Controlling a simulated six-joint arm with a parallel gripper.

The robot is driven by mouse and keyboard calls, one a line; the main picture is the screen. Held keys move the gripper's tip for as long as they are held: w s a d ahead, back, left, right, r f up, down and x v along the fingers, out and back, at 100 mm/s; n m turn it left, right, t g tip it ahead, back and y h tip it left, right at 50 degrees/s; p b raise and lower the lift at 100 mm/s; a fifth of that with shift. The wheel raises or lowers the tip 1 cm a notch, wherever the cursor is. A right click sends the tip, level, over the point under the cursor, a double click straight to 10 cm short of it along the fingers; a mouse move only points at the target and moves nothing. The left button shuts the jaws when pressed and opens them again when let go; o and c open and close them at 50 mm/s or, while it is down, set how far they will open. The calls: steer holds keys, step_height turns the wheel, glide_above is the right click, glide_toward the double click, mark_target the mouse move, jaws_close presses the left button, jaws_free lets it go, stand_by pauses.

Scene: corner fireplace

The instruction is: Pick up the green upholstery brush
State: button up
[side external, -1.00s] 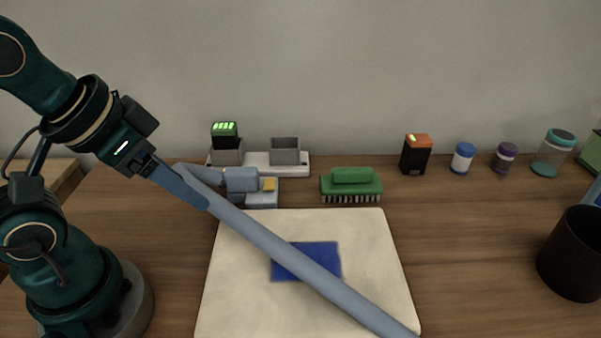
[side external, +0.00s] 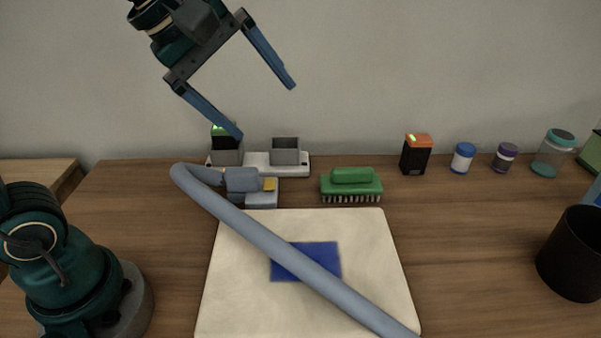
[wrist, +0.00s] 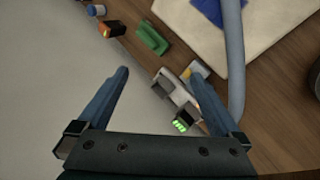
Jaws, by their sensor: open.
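The green upholstery brush (side external: 351,185) stands on the wooden table behind the pale mat, bristles down and green handle up. It also shows in the wrist view (wrist: 152,39), beyond my fingertips and slightly toward the top. My gripper (side external: 266,111) is open and empty, raised in the air to the upper left of the brush, above the charger. In the wrist view its two blue fingers (wrist: 157,73) are spread wide, with nothing between them held. The brush is fully visible and apart from the gripper.
A grey hose (side external: 250,229) crosses the pale mat (side external: 380,290) with a blue patch (side external: 322,258). A white charger (side external: 258,160) holds a green-lit battery. An orange-topped battery (side external: 415,155), small jars (side external: 463,158) and a black cup (side external: 575,255) stand right. Table between brush and orange-topped battery is clear.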

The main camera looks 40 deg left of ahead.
steer(key=w+d+f+n, duration=0.1)
steer(key=w+n, duration=0.5)
steer(key=w, duration=0.3)
steer(key=n+g+h, duration=0.2)
steer(key=n, duration=0.4)
glide_above(348, 181)
steer(key=a, duration=0.2)
steer(key=f, duration=1)
steer(key=shift+s+d, duration=0.15)
steer(key=shift+s, duration=0.1)
steer(key=shift+g, duration=0.8)
step_height(348, 181, down, 8)
steer(key=shift+w+r, duration=0.1)
steer(key=shift+x, duration=2.5)
steer(key=c, duration=1.5)
steer(key=shift+c, duration=0.2)
